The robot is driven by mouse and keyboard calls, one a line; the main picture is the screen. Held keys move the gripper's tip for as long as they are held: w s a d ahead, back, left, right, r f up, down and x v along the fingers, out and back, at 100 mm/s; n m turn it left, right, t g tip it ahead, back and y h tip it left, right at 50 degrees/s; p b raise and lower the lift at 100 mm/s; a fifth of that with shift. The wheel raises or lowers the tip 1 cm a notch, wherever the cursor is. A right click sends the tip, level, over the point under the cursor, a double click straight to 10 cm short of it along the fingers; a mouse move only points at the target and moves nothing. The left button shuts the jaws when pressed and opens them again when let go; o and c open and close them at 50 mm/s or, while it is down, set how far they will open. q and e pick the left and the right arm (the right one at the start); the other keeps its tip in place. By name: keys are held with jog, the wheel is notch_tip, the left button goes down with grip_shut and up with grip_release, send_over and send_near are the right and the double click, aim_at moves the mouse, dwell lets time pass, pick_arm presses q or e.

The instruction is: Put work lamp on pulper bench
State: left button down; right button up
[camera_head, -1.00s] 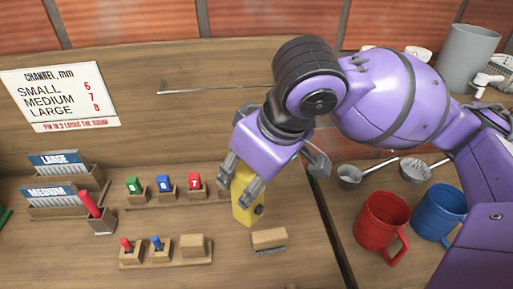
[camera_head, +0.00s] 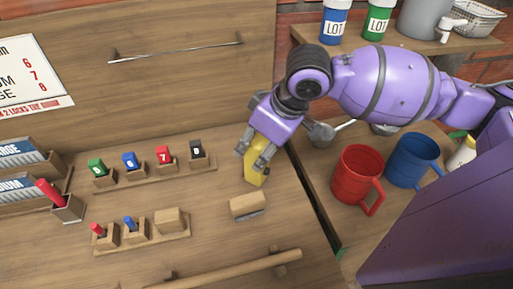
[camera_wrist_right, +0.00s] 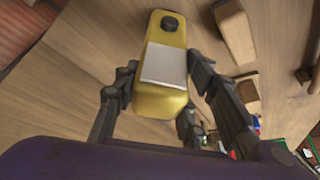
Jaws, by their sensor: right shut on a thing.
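The yellow block-shaped thing, which I take for the work lamp (camera_head: 254,172), is held in my right gripper (camera_head: 255,157). In the right wrist view the lamp (camera_wrist_right: 161,90) shows a pale square panel and a black round knob, between the two fingers of the gripper (camera_wrist_right: 160,95). The right gripper is shut on it. The lamp is upright or slightly tilted, low over the wooden bench (camera_head: 150,265); I cannot tell whether it touches the bench. My left gripper is not in view.
A wooden block (camera_head: 247,204) lies just in front of the lamp. Racks with numbered pegs (camera_head: 163,156) and coloured pegs (camera_head: 130,230) stand to the left. A red mug (camera_head: 357,175) and a blue mug (camera_head: 411,160) stand right of the bench gap. A wooden bar (camera_head: 230,272) runs along the front.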

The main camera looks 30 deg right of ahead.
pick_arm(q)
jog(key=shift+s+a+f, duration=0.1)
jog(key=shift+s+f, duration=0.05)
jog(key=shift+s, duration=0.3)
pick_arm(e)
jog(key=shift+f, duration=0.25)
jog(key=o, duration=1.3)
jog(key=shift+f, duration=0.1)
jog(key=shift+o, duration=0.2)
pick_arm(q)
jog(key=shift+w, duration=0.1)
pick_arm(e)
jog(key=shift+r, duration=0.2)
jog(key=p+v, duration=0.1)
jog(key=v, duration=0.5)
jog(key=shift+d+r, duration=0.15)
jog(key=shift+r, duration=0.2)
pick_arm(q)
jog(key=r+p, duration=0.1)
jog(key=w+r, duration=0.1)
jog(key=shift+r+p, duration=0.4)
pick_arm(e)
jog(key=v, duration=0.5)
jog(key=shift+s, duration=0.2)
